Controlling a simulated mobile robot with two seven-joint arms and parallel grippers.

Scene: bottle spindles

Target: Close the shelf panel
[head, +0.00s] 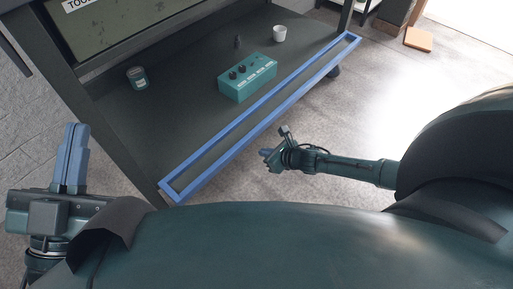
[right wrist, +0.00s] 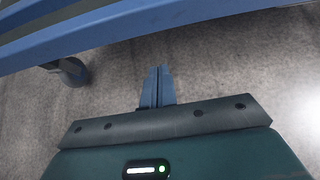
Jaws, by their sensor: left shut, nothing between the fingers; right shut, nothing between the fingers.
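The shelf panel (head: 217,150) is a long, narrow blue frame along the front edge of the dark shelf (head: 170,112). It runs diagonally from lower left to upper right in the head view. In the right wrist view the blue panel (right wrist: 150,22) crosses the top of the picture. My right gripper (head: 266,154) is shut and empty, in front of the panel and apart from it; its blue fingers also show in the right wrist view (right wrist: 160,72). My left gripper (head: 75,130) is shut and empty at the far left, fingers pointing up, left of the shelf.
On the shelf stand a teal box with knobs (head: 247,78), a dark teal can (head: 137,78), a white cup (head: 279,34) and a small dark object (head: 237,42). A caster (right wrist: 72,70) sits below the panel. Grey floor in front of the shelf is clear.

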